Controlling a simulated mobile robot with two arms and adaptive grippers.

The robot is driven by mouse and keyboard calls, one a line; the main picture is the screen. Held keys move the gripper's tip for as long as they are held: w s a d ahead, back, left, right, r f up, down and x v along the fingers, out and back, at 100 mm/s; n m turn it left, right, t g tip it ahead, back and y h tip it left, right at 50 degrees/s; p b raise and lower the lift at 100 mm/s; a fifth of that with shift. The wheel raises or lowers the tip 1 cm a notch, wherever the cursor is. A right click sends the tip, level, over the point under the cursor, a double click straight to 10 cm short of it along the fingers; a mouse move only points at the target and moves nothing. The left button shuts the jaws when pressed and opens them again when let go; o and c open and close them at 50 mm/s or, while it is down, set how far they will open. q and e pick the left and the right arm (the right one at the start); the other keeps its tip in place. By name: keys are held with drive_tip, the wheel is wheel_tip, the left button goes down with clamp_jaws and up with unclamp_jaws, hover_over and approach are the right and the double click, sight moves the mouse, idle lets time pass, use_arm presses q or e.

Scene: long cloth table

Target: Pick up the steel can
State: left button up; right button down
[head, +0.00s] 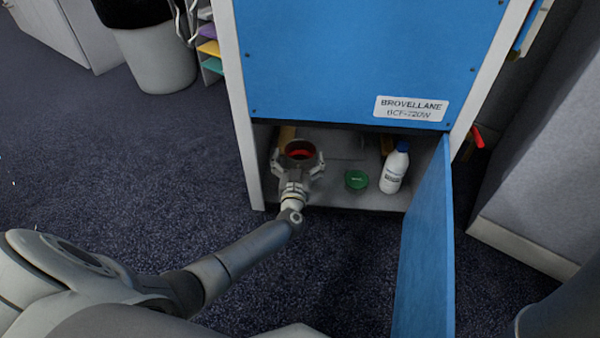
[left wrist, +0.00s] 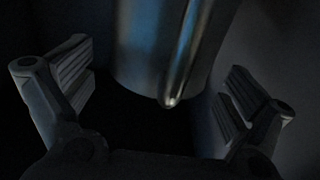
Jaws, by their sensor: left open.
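The steel can (head: 300,147), with a red inside showing at its open top, stands in the low open compartment of the blue cabinet, near its left side. My left gripper (head: 298,162) is open, with its fingers spread to either side of the can's near part. In the left wrist view the can (left wrist: 150,45) is a dark metal cylinder with a bright vertical strip, between the two open fingers (left wrist: 158,88). Gaps show between can and fingers there. The can's lower part is hidden by the gripper in the head view. My right gripper is not in view.
The blue door (head: 427,250) hangs open at the right. The blue panel (head: 350,60) is above the compartment. Carpet in front is clear.

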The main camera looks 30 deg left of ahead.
use_arm(q)
drive_tip(key=shift+w+a, duration=0.2)
drive_tip(key=shift+w, duration=0.35)
drive_tip(key=c, duration=1.5)
